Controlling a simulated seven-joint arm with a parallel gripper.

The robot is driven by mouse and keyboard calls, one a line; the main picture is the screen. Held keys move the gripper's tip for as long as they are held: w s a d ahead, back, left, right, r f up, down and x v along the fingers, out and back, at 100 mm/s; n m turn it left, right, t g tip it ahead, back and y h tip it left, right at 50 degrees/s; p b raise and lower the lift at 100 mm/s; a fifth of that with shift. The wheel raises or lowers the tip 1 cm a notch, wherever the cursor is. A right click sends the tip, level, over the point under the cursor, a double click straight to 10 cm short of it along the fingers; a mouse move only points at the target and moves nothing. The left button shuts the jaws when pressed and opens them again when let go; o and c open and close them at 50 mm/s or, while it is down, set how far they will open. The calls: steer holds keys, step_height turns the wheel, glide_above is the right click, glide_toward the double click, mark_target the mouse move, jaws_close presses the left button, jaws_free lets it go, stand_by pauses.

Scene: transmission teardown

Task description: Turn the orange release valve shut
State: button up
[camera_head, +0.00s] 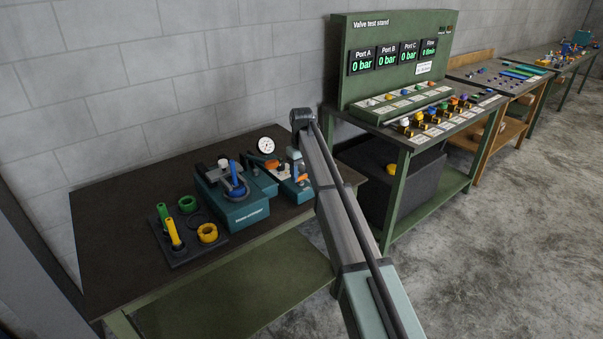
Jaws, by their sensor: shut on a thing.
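The teal pump unit (289,187) stands at the right end of the dark workbench, partly covered by my arm. A small orange part, which looks like the orange release valve (303,178), shows at its right side, close to my arm. My gripper (302,169) is at the end of my arm, low over the pump unit. It is small and mostly hidden; it appears shut on the orange release valve. How far the valve is turned cannot be told. A second orange part (271,164) lies further left on the unit. A round white gauge (266,145) stands behind it.
A teal fixture (240,210) with a blue handle stands left of the pump. A dark tray (183,252) holds green and yellow tools and rings. The green valve test stand (350,85) is to the right. The bench's left part is clear.

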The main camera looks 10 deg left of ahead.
mark_target(301, 177)
steer(key=m, duration=0.4)
steer(key=shift+m, duration=0.3)
steer(key=m, duration=0.4)
steer(key=shift+s, duration=0.15)
steer(key=m, duration=0.5)
steer(key=shift+s+m, duration=0.1)
steer(key=shift+m, duration=1.7)
steer(key=o, duration=1)
steer(key=shift+o, duration=0.2)
steer(key=shift+r, duration=0.15)
step_height(301, 177, up, 14)
steer(key=shift+f, duration=0.25)
